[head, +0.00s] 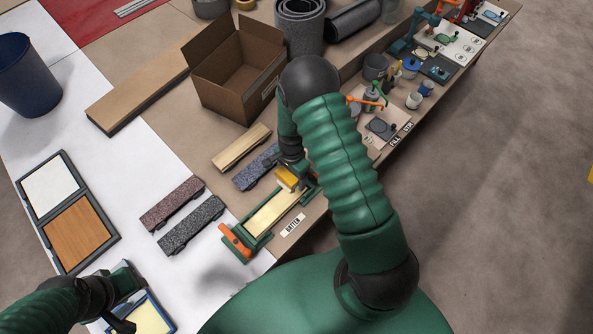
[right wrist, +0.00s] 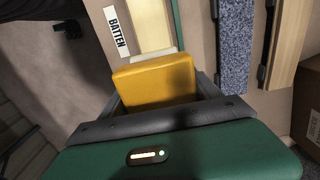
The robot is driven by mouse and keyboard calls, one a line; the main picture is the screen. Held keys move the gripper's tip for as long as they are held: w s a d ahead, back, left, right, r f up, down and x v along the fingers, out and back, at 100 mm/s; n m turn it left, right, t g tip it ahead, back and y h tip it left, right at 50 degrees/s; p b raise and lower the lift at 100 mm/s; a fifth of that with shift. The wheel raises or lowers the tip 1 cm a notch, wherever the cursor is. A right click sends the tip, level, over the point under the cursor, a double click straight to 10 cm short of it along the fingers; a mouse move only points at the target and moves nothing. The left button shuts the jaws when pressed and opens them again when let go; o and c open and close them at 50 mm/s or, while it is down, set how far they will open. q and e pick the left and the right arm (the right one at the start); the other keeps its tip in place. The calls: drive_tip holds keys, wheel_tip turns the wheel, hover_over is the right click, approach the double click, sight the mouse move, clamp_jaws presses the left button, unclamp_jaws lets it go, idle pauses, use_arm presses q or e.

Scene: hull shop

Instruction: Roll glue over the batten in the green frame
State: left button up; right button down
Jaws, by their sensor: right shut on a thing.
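The green frame (head: 249,247) lies at the table's front edge beside a BATTEN label (head: 293,225), with an orange part at its near end. A pale cream batten (head: 270,212) lies in it and also shows in the right wrist view (right wrist: 150,25). My right gripper (head: 291,172) is shut on a yellow block-like tool (right wrist: 155,82) over the frame's far end. A whitish edge shows beyond the tool; whether it touches the batten is unclear. My left gripper (head: 122,322) is by a blue-rimmed tray (head: 168,325) with a pale yellow inside; its fingers are partly unclear.
Speckled strips (head: 191,224) and a wooden strip (head: 241,148) lie left of the frame. An open cardboard box (head: 238,85) stands behind. A dark blue bin (head: 28,80) and a two-panel tray (head: 80,228) are at left. Small tools and cups crowd the right.

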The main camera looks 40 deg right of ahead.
drive_tip(key=s+a+p, duration=0.2)
drive_tip(key=a+p, duration=0.1)
drive_tip(key=a, duration=1.4)
drive_tip(key=shift+s+a, duration=0.15)
drive_tip(key=shift+a, duration=0.1)
drive_tip(key=shift+d, duration=0.1)
